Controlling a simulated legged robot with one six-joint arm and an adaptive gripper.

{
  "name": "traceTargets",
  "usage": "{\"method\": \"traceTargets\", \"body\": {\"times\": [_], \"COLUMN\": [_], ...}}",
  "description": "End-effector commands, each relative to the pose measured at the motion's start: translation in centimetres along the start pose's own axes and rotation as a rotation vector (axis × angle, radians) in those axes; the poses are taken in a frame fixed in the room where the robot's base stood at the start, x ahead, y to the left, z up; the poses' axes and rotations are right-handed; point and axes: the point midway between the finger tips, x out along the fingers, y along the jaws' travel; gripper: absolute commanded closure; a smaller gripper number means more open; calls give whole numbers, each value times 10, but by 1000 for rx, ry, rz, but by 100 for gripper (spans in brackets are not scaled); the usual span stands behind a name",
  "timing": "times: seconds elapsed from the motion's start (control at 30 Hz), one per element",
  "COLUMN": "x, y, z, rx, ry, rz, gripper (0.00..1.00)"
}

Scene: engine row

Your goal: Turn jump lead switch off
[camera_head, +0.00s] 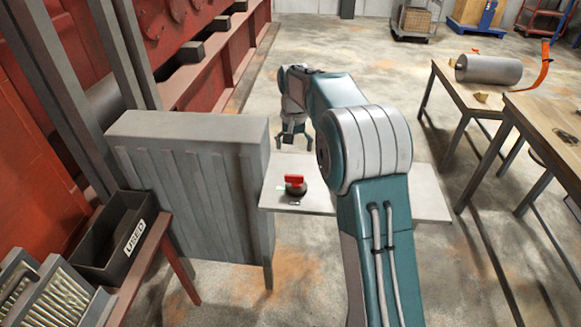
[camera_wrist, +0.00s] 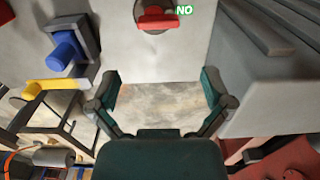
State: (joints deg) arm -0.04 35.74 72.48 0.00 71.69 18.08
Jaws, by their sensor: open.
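The jump lead switch has a red handle (camera_head: 294,180) on a dark round base (camera_head: 296,190). It sits on a light grey panel (camera_head: 275,205) beside a grey ribbed cabinet. In the wrist view the red handle (camera_wrist: 158,18) lies crosswise at the top edge, partly cut off, with a green label (camera_wrist: 184,10) beside it that appears to read "NO". My gripper (camera_wrist: 160,95) is open and empty, its two fingers apart with only floor showing between them. In the head view my gripper (camera_head: 293,140) is beyond the switch, apart from it.
The grey cabinet (camera_head: 195,185) stands left of the panel. A black bin marked "USED" (camera_head: 110,240) is at lower left. A blue cylinder (camera_wrist: 65,50) and a yellow handle (camera_wrist: 55,87) show left in the wrist view. Wooden tables (camera_head: 545,110) stand at right, with open floor between.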

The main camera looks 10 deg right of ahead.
Motion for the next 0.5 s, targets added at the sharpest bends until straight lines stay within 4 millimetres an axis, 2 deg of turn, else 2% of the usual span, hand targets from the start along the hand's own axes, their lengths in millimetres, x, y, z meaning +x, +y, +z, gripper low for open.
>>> {"method": "traceTargets", "body": {"times": [0.17,0.5], "x": [20,83], "y": [0,0], "z": [0,0], "rx": [0,0], "ry": [-4,-5], "rz": [1,2], "gripper": [0,0]}}
